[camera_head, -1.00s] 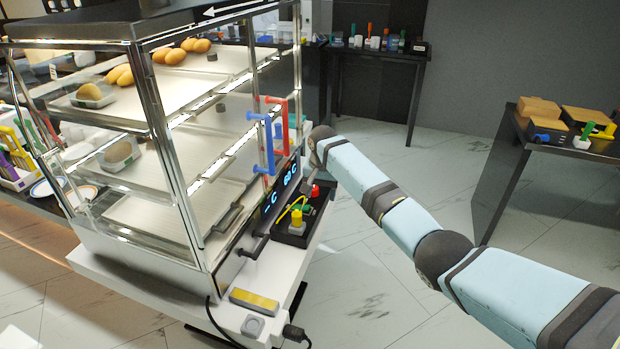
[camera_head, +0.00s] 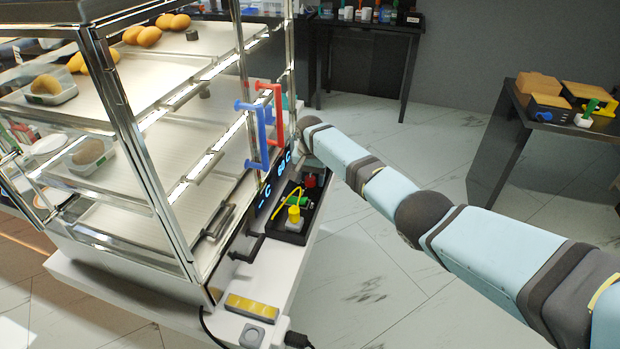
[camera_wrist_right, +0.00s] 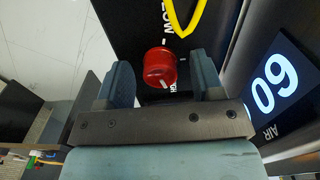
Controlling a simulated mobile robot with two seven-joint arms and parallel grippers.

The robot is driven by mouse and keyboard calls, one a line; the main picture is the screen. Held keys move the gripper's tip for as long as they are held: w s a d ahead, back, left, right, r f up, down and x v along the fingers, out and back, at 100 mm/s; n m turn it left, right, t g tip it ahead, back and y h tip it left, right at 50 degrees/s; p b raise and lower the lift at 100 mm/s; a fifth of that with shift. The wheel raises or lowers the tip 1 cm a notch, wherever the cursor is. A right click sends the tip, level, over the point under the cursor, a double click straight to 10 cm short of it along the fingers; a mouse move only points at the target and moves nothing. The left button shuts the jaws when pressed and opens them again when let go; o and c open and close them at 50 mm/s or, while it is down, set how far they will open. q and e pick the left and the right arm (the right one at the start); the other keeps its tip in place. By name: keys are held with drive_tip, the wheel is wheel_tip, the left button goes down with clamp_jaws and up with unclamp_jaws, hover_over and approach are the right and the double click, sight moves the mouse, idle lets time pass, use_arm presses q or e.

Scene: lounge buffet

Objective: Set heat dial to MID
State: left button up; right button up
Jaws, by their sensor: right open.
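A red dial (camera_head: 310,181) stands on the black control panel (camera_head: 284,236) at the cabinet's side. In the right wrist view, the red dial (camera_wrist_right: 159,65) shows up close with a white mark on its lower edge. The word LOW is printed above it; other lettering beside the dial is partly hidden. My right gripper (camera_wrist_right: 162,82) is open, with one finger on each side of the dial; I cannot tell whether they touch it. In the head view its fingers are hard to make out. My left gripper is not in view.
The glass cabinet (camera_head: 150,150) has a blue handle (camera_head: 255,135) and a red handle (camera_head: 277,112). A yellow dial (camera_head: 294,214) and a yellow loop are on the panel. A lit display (camera_wrist_right: 273,84) shows 60.

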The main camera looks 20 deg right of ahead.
drive_tip(key=shift+f, duration=0.1)
drive_tip(key=c, duration=0.9)
drive_tip(key=shift+n, duration=0.4)
drive_tip(key=shift+n+p, duration=0.6)
drive_tip(key=shift+n, duration=0.4)
drive_tip(key=n+p, duration=0.1)
drive_tip(key=n, duration=0.7)
drive_tip(key=shift+d, duration=0.1)
drive_tip(key=shift+n, duration=1.9)
